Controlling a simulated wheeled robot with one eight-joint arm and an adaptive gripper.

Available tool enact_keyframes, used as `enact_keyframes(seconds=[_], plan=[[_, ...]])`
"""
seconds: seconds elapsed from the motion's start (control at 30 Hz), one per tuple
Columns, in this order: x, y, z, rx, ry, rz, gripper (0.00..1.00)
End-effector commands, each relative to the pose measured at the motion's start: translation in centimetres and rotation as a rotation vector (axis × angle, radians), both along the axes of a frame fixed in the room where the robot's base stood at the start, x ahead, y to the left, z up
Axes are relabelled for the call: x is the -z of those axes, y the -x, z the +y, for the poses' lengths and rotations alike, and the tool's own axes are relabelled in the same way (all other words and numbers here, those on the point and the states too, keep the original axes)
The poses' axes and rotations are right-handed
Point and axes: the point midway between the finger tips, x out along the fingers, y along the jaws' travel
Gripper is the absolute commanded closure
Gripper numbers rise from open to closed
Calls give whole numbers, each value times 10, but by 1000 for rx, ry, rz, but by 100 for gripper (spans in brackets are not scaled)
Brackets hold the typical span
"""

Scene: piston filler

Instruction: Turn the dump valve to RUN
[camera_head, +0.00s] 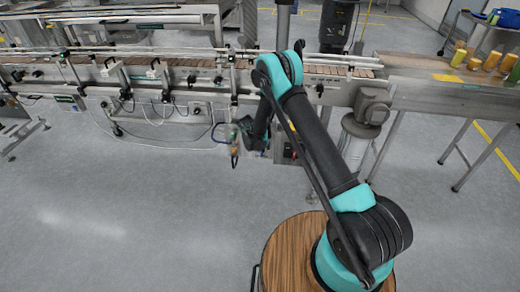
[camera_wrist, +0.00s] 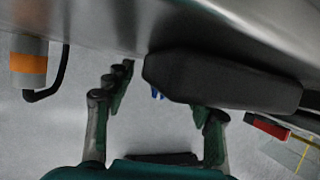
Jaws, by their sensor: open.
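My gripper (camera_wrist: 160,102) is open in the wrist view, with its left finger clear and the tip of its right finger partly hidden by a dark rounded bar (camera_wrist: 222,82). The bar lies in front of the fingers under a grey metal surface; I cannot tell whether it touches them. A red-ended part (camera_wrist: 267,127) on a dark arm lies to the right of the right finger. I cannot tell which of these is the dump valve's handle, and no RUN mark is legible. In the head view my gripper (camera_head: 243,136) is low beside the conveyor line, partly hidden by my arm.
A cylinder with an orange band (camera_wrist: 28,65) and a black cable hangs left of my gripper. The conveyor (camera_head: 170,75) runs across the back. Orange and yellow containers (camera_head: 475,60) stand at its right end. The grey floor (camera_head: 110,200) at front left is clear.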

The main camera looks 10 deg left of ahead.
Motion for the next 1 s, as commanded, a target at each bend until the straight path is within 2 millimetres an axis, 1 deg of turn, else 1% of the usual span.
enact_keyframes(seconds=[0.13,0.17,0.53,0.77,1.0], plan=[[0,0,0,0,0,0,45],[0,0,0,0,0,0,48],[0,0,0,0,0,0,94],[-1,0,-1,0,-20,-1,95],[-1,0,-5,2,-133,-6,95]])
